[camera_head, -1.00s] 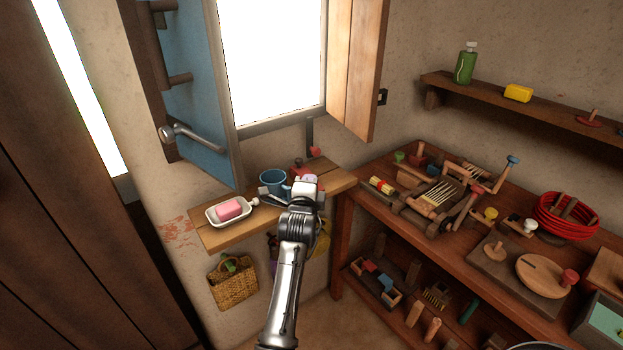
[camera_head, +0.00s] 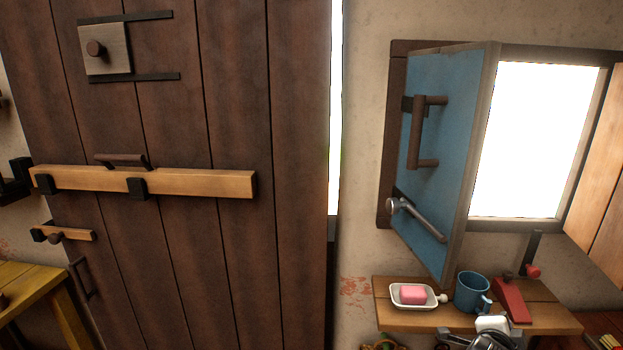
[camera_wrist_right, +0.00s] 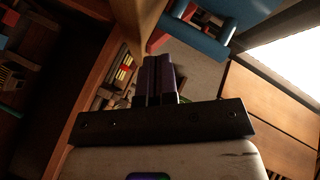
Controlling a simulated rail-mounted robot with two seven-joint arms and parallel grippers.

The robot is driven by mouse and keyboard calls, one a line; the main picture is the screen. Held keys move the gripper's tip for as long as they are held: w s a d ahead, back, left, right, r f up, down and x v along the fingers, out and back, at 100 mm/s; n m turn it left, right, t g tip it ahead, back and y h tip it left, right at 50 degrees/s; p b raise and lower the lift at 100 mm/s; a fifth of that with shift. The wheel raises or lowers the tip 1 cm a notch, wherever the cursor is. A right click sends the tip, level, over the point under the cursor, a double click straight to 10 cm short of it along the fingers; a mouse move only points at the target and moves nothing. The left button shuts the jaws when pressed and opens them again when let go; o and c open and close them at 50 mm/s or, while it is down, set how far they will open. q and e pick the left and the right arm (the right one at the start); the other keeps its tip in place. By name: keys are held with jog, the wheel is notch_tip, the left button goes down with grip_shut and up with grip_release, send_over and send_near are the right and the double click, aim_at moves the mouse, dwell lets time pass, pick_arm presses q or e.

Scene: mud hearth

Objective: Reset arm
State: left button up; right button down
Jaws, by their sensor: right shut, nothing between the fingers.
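My right gripper (camera_wrist_right: 158,62) shows in the right wrist view with its two dark fingers together and nothing between them. In the head view only the end of my right arm shows at the bottom edge, in front of the small wooden shelf (camera_head: 390,318) under the window. The fingers are hard to make out there. My left gripper is in neither current view.
On the shelf are a pink soap (camera_head: 413,295) in a white dish (camera_head: 398,304), a blue mug (camera_head: 471,292) and a red wedge-shaped thing (camera_head: 511,300). A blue shutter (camera_head: 440,150) stands open above. A barred plank door (camera_head: 230,110) fills the left.

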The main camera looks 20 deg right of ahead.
jog(key=w+a+r+n+t+y+p, duration=0.1)
jog(key=w+a+r+n+t+y, duration=0.1)
jog(key=a+r+n+t+y, duration=0.65)
jog(key=s+a+f+n+g+y+p, duration=0.1)
jog(key=s+a+n+p, duration=0.1)
jog(key=a+n, duration=0.45)
jog(key=s+a+f+n+g+y+p, duration=0.1)
jog(key=s+a+n+g+p, duration=0.1)
jog(key=a+n, duration=0.45)
jog(key=s+a+f+n+g+y+p, duration=0.3)
jog(key=s+a+f+g+p, duration=0.1)
jog(key=s+a+f, duration=0.55)
jog(key=s+f+n+g+p, duration=0.1)
jog(key=s+f+g+p, duration=0.1)
jog(key=s+f, duration=0.45)
jog(key=s+f+g+p, duration=0.2)
jog(key=s+f+g, duration=0.1)
jog(key=s, duration=0.7)
notch_tip(320, 180, up, 38)
jog(key=p, duration=3.7)
jog(key=shift+s+p, duration=0.2)
jog(key=shift+p, duration=0.15)
